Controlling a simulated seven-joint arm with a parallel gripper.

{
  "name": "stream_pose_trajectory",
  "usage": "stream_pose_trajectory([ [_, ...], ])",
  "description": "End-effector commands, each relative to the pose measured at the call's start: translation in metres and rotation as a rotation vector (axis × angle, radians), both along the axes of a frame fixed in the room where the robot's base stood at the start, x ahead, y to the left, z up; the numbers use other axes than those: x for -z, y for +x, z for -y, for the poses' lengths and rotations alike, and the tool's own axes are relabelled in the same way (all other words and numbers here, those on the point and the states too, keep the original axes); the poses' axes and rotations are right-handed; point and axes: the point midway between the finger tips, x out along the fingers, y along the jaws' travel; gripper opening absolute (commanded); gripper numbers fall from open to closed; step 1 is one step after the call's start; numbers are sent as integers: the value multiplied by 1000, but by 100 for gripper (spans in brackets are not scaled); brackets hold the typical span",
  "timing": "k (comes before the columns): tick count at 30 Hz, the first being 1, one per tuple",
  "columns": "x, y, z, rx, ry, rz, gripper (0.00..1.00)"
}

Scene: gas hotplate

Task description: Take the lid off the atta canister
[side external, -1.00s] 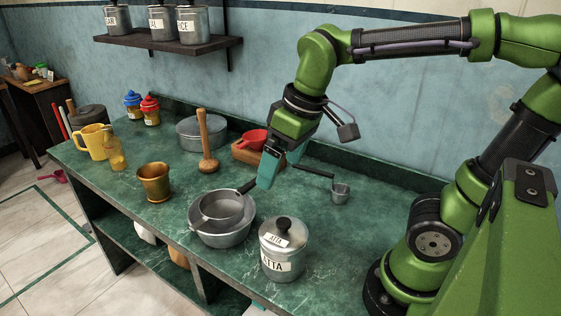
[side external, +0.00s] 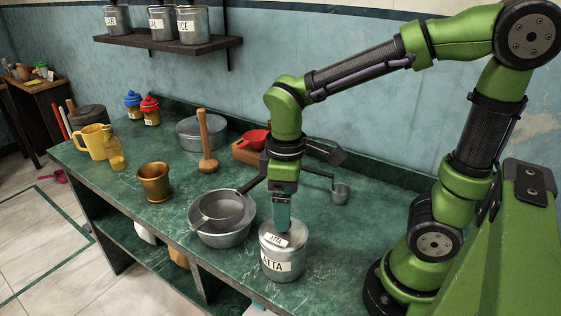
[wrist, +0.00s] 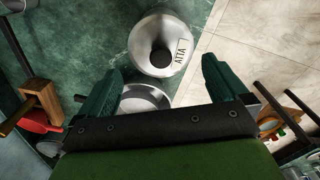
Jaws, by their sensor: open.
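The atta canister (side external: 284,268) is a grey metal cylinder with an ATTA label, standing upright near the counter's front edge. Its grey lid (side external: 299,240) is on and carries a smaller ATTA label. My gripper (side external: 282,226) points down just above the lid, and its fingers hide the knob in the side view. In the wrist view the lid's dark knob (wrist: 160,57) lies between the lines of the two spread fingers, slightly beyond their tips. My gripper (wrist: 161,72) is open and empty; I cannot tell whether the fingers have reached the knob's height.
A metal bowl (side external: 222,238) with a long-handled pan (side external: 222,208) in it stands close on the canister's left. The green counter (side external: 345,235) is clear to the canister's right.

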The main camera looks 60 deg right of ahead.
Motion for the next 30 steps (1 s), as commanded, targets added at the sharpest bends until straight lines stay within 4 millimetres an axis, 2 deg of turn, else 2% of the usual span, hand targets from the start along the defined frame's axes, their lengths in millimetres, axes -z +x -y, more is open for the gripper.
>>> stream_pose_trajectory([
  [5,12,0,0,1,1,-4,100],
  [13,51,2,-2,1,1,-4,100],
  [17,57,3,-2,1,1,0,100],
  [23,57,3,-2,2,1,0,100],
  [30,57,3,-2,2,1,0,63],
])
